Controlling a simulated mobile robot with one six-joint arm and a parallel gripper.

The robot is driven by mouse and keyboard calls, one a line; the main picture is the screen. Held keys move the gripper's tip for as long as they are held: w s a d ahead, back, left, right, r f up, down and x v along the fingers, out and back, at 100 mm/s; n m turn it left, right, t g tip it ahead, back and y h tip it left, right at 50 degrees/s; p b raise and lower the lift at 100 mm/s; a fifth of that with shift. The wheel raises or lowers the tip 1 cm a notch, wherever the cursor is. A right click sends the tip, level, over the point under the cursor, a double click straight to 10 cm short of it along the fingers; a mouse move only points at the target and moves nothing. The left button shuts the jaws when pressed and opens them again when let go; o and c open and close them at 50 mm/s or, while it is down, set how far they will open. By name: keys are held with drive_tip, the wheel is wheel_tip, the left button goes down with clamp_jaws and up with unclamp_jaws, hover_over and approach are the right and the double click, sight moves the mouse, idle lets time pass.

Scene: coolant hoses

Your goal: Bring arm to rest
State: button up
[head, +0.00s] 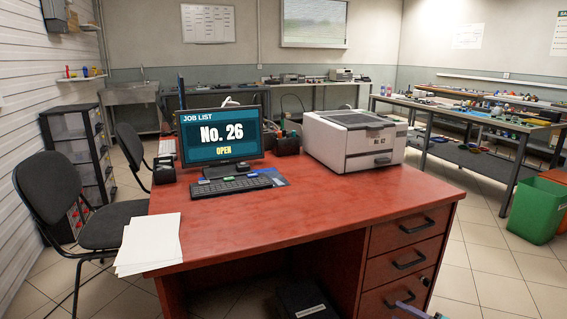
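My gripper cannot be made out in the head view. A small purple and pale piece (412,309) shows at the bottom edge, in front of the desk drawers; I cannot tell what it is. A red-topped desk (300,222) fills the middle of the view. On it a monitor (221,137) reads "JOB LIST No. 26 OPEN". A keyboard (231,186) lies in front of the monitor.
A printer (354,139) stands on the desk's right, white paper (149,241) at its left front corner. Black chairs (70,205) stand at left. A green bin (537,211) and a cluttered workbench (470,115) are at right. Tiled floor (473,243) is clear between desk and bin.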

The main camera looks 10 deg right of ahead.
drive_tip(key=w+a+n+g+y+p, duration=0.1)
drive_tip(key=a+n+g+y+p, duration=0.2)
drive_tip(key=a, duration=0.9)
drive_tip(key=s+a+f+n+g+p, duration=0.1)
drive_tip(key=s+a+g+p, duration=0.25)
drive_tip(key=a, duration=0.55)
drive_tip(key=s+a+n+g+h+p, duration=0.1)
drive_tip(key=s+a+g+p, duration=0.3)
drive_tip(key=a, duration=0.5)
drive_tip(key=s+a+f+n+g+p, duration=0.15)
drive_tip(key=s+a+p, duration=0.3)
drive_tip(key=a, duration=0.55)
drive_tip(key=s+a+n+g+h+p, duration=0.2)
drive_tip(key=s+a+g+h+p, duration=0.1)
drive_tip(key=s, duration=0.6)
drive_tip(key=s+a+n+g+h+p, duration=0.2)
drive_tip(key=s+g+p, duration=0.1)
drive_tip(key=s, duration=0.6)
drive_tip(key=s+d+n+g+h+p, duration=0.1)
drive_tip(key=s+d+h, duration=0.6)
drive_tip(key=d, duration=0.4)
drive_tip(key=shift+f, duration=0.2)
